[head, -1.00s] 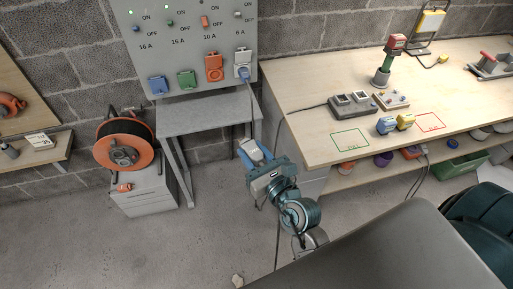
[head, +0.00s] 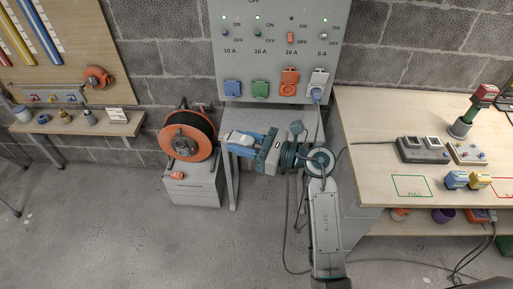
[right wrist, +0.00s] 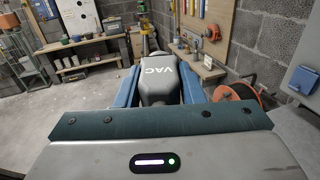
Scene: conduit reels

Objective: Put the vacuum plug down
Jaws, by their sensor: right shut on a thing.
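The vacuum plug (right wrist: 165,82) is grey and marked VAC. In the right wrist view it lies between the blue fingers of my right gripper, which is shut on it. In the head view my right gripper (head: 232,142) points left, in front of the small grey table (head: 262,117) and to the right of the cable reel; the plug (head: 243,138) is partly covered by the fingers. I cannot tell its exact height over the table. My left gripper is out of view.
The orange and black reel (head: 188,136) stands on a grey cabinet (head: 195,187). The socket panel (head: 275,50) hangs above the small table, with a plug and cable at its right socket. The workbench (head: 400,120) has a green marked rectangle (head: 412,186). The floor at left is open.

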